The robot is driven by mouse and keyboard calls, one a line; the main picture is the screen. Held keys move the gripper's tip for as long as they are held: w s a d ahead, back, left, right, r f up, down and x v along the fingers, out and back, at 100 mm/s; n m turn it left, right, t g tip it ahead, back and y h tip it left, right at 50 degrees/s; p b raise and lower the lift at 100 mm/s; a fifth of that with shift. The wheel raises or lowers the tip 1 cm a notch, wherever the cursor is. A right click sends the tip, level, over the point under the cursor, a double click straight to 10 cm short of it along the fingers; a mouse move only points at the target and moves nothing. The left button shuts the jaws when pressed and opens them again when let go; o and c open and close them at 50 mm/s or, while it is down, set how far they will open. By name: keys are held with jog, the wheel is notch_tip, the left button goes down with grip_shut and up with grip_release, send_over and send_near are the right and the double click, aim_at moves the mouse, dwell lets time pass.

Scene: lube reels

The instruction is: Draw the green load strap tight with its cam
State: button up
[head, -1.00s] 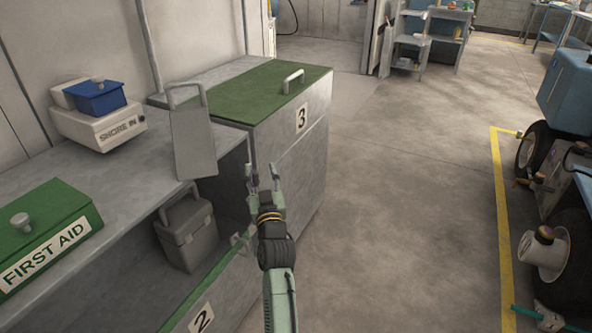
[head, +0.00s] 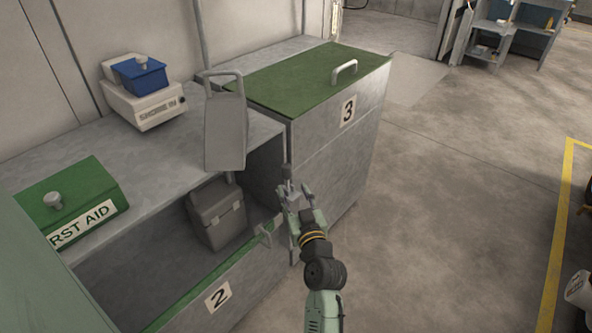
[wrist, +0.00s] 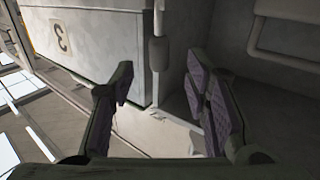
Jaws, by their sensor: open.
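No green load strap or cam can be made out in either current view. My gripper (head: 297,192) is open and empty in the head view, in front of the grey cabinets near the corner of the one marked 3. The wrist view shows its two purple-padded fingers (wrist: 160,92) spread apart. Between and beyond them are a cabinet face marked 3 (wrist: 85,50) and a pale upright bar (wrist: 158,20); I cannot tell what the bar belongs to.
Cabinet 3 (head: 330,135) has a green lid. The open bin marked 2 (head: 160,250) holds a grey box (head: 217,215). A grey handled panel (head: 225,135), green first aid box (head: 80,195) and blue tray (head: 140,77) stand above it.

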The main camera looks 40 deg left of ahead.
aim_at(288, 177)
jog(key=p+x, duration=0.2)
jog(key=x, duration=0.6)
jog(key=shift+w+a, duration=0.25)
jog(key=shift+w, duration=0.05)
jog(key=shift+c, duration=0.5)
grip_shut()
